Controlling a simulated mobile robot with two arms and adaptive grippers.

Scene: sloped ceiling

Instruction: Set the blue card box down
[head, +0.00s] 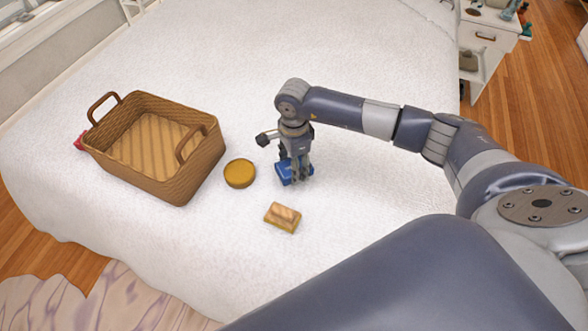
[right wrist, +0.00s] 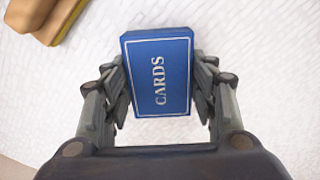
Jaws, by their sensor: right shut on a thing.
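The blue card box (head: 284,171) is at the fingertips of my right gripper (head: 296,172), over the white bed. In the right wrist view the blue card box (right wrist: 158,72) shows its face with the word CARDS, and the fingers of my right gripper (right wrist: 160,92) are closed on its two sides. The box lies flat to the camera. I cannot tell whether its underside touches the bed cover. My left gripper is in neither view.
The white bed (head: 370,215) has free room around the box. A round yellow tin (head: 240,173) lies to its left and a tan brush-like block (head: 282,217) in front. A wicker basket (head: 197,165) stands further left. A white nightstand (head: 489,36) is at the far right.

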